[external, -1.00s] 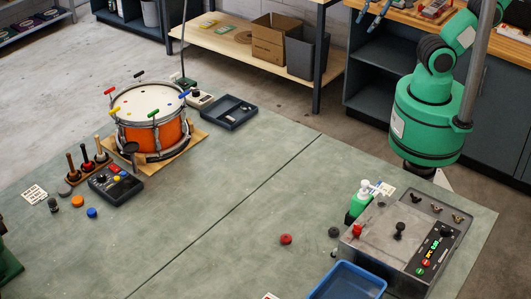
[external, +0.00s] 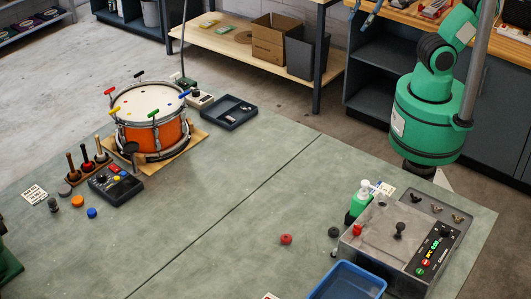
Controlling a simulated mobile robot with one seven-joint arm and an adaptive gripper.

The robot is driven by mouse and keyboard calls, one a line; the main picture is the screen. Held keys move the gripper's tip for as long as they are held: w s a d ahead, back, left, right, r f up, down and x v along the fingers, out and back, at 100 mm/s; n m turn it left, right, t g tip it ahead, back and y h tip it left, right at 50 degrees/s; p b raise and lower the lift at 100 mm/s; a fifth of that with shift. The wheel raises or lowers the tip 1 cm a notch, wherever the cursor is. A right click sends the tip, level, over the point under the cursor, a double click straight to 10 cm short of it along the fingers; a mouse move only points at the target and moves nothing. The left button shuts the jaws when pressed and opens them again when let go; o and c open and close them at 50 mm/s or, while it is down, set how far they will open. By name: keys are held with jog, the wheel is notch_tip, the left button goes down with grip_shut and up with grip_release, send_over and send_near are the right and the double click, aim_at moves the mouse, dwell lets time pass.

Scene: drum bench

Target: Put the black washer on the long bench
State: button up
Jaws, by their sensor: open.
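A dark, round washer-like disc (external: 333,232) lies flat on the large grey-green bench top (external: 235,225), left of the grey control box. I take it for the black washer, but it is small in the picture. Another dark grey disc (external: 65,190) lies at the far left beside the peg stand. My gripper (external: 357,22) shows only as two blue fingers at the top edge, apart, with nothing seen between them. It appears well away from both discs. The rest of it is cut off by the frame.
A red disc (external: 286,239) and a blue tray (external: 347,281) are near the dark disc. A green bottle (external: 358,201) stands by the control box (external: 386,236). The orange drum (external: 152,132) and a black pedal box (external: 115,184) are at left. The bench middle is clear.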

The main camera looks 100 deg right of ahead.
jog(key=w+a+r+g+p, duration=0.2)
jog(key=w+a+p, duration=0.1)
jog(key=w+a, duration=0.9)
jog(key=w+a+f+n+g+p, duration=0.15)
jog(key=w+a+f, duration=0.35)
jog(key=w+a, duration=0.65)
jog(key=w+a+f+p, duration=0.1)
jog(key=a+f+p, duration=0.1)
jog(key=a+f, duration=0.5)
jog(key=a+f+p, duration=0.1)
jog(key=a+f, duration=0.2)
jog(key=a, duration=0.8)
jog(key=s+a+f+n+g+p, duration=0.1)
jog(key=s+a+f, duration=0.3)
jog(key=a+f, duration=1)
jog(key=shift+a+f+g+p, duration=0.35)
jog(key=shift+a+p, duration=0.4)
jog(key=shift+a, duration=0.05)
jog(key=shift+f, duration=0.15)
send_over(334, 230)
jog(key=shift+f, duration=4.15)
